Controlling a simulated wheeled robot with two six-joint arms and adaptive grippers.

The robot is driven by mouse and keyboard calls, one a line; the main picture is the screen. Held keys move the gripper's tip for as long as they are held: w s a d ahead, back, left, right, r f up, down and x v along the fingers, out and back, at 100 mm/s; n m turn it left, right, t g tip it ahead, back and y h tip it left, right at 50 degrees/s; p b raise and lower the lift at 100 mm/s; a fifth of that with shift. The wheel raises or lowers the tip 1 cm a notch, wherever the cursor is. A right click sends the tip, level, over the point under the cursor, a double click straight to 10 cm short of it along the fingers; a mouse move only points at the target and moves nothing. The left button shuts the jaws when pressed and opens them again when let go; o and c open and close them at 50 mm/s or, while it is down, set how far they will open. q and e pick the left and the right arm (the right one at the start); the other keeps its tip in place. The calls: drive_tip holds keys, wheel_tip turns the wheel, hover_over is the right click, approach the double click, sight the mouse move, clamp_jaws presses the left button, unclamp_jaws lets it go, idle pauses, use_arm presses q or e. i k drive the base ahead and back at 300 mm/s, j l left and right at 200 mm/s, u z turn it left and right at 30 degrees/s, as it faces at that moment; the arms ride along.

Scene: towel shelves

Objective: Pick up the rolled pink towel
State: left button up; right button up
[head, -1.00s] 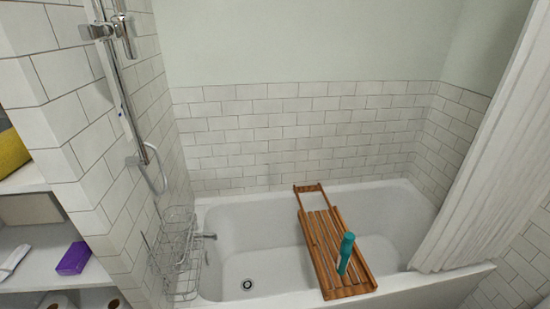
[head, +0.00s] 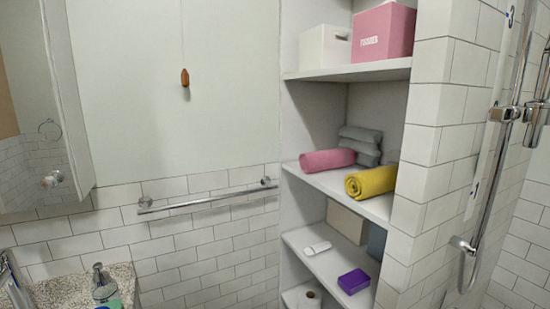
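The rolled pink towel (head: 327,160) lies on the middle shelf of the white shelf niche in the head view, near the shelf's front left. A rolled yellow towel (head: 371,181) lies to its right, apart from it and closer to the tiled wall edge. A stack of folded grey towels (head: 361,145) sits behind, close to the pink roll's right end. Neither of my grippers is in view.
The upper shelf (head: 350,71) holds a white box (head: 325,46) and a pink box (head: 383,31). A purple box (head: 354,281) is on a lower shelf. A shower rail (head: 500,130) stands at right.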

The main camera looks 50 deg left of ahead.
sight(316, 162)
drive_tip(key=u, duration=1.25)
